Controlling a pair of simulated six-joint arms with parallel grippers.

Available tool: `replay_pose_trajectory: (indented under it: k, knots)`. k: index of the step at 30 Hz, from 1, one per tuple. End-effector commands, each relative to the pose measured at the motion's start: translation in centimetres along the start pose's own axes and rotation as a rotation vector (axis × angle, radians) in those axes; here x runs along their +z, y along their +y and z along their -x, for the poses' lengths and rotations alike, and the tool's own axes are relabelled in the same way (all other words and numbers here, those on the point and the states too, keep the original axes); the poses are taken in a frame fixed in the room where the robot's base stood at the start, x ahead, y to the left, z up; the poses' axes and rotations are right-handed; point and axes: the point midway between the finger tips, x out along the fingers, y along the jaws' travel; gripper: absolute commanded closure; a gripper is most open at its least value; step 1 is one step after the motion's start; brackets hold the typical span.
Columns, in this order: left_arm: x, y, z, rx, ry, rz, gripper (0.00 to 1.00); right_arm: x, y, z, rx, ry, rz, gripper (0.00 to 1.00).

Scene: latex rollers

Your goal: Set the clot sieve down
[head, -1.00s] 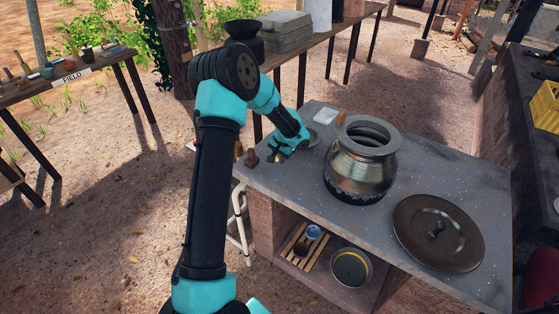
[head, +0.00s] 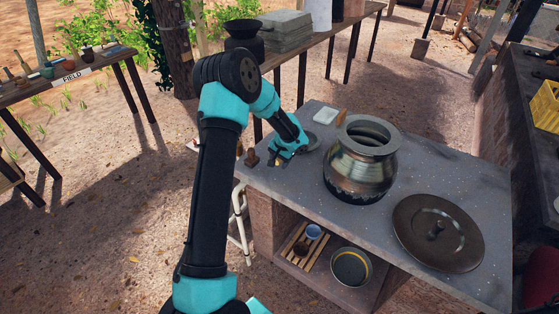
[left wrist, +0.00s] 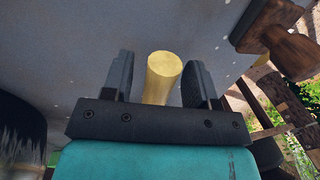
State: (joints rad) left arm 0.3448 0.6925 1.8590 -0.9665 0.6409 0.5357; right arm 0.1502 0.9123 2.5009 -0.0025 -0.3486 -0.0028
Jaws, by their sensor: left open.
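The clot sieve's grey round part (head: 313,141) shows in the head view on the grey counter, beside my left gripper (head: 277,158). In the left wrist view a pale yellow wooden handle (left wrist: 162,75), apparently the sieve's, stands between the two fingers of my left gripper (left wrist: 158,80). The fingers are open, with a gap on both sides of the handle. The handle's far end is hidden by the gripper. My right gripper is not in view.
A small brown wooden piece (head: 251,158) stands at the counter's left edge. A pale dish (head: 325,116) lies behind. A bowl (head: 351,267) sits on the lower shelf.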

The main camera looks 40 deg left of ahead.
Motion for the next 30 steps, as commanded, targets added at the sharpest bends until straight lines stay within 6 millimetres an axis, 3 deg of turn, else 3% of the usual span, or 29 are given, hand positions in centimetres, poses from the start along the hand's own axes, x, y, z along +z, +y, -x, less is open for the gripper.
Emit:
replay_pose_trajectory:
  k: [8, 24, 30]
  knots:
    - [-0.1, -0.1, 1.3, -0.001, 0.003, 0.001, 0.47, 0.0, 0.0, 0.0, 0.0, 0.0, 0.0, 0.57]
    - [-0.1, 0.0, 10.4, 0.0, 0.004, 0.0, 0.47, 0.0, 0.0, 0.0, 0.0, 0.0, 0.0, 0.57]
    - [0.0, -0.1, 12.1, 0.0, 0.001, 0.001, 0.47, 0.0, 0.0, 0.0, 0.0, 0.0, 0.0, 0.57]
